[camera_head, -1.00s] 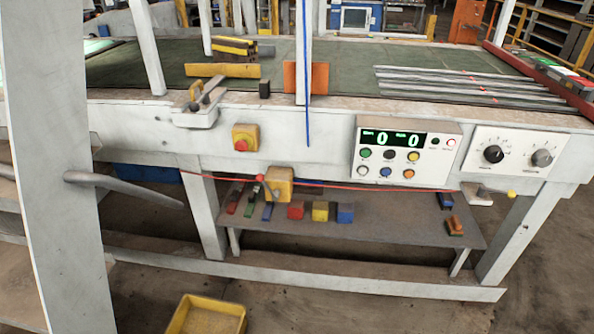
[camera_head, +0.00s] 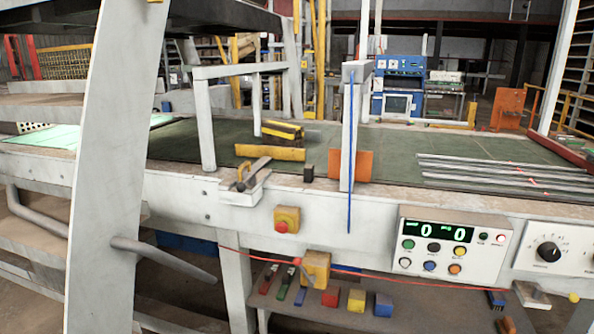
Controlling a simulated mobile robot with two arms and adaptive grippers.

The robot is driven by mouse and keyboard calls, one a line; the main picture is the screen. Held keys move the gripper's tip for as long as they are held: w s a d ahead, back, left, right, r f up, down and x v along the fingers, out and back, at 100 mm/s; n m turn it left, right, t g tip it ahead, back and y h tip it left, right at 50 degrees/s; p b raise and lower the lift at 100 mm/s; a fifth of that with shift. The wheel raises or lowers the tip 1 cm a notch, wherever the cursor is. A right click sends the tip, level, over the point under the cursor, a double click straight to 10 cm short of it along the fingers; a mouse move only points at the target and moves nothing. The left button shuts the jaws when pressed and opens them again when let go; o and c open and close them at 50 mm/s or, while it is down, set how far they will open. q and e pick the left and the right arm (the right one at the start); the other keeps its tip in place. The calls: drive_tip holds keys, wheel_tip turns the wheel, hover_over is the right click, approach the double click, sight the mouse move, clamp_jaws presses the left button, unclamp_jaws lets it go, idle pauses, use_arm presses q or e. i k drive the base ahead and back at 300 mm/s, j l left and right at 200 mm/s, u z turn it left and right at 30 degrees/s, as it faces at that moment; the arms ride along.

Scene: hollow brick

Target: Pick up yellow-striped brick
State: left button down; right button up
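No brick with clear yellow stripes can be made out for certain. A yellow-and-black object (camera_head: 283,131) lies on the green table top (camera_head: 400,145), behind a flat yellow piece (camera_head: 270,152); it is too small to tell whether it is a brick. On the shelf under the table stand a red block (camera_head: 331,296), a yellow block (camera_head: 357,300) and a blue block (camera_head: 384,304) in a row. Neither of my grippers is in view.
A white post (camera_head: 110,170) rises at the left, with a grey bar sticking out to its right. A control panel (camera_head: 450,246) and a yellow box with a red button (camera_head: 287,220) are on the table's front. An orange plate (camera_head: 350,164) stands on the table.

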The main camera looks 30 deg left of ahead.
sight(276, 132)
drive_tip(key=i+u, duration=0.25)
drive_tip(key=i, duration=0.5)
drive_tip(key=i+u, duration=0.25)
drive_tip(key=i, duration=0.55)
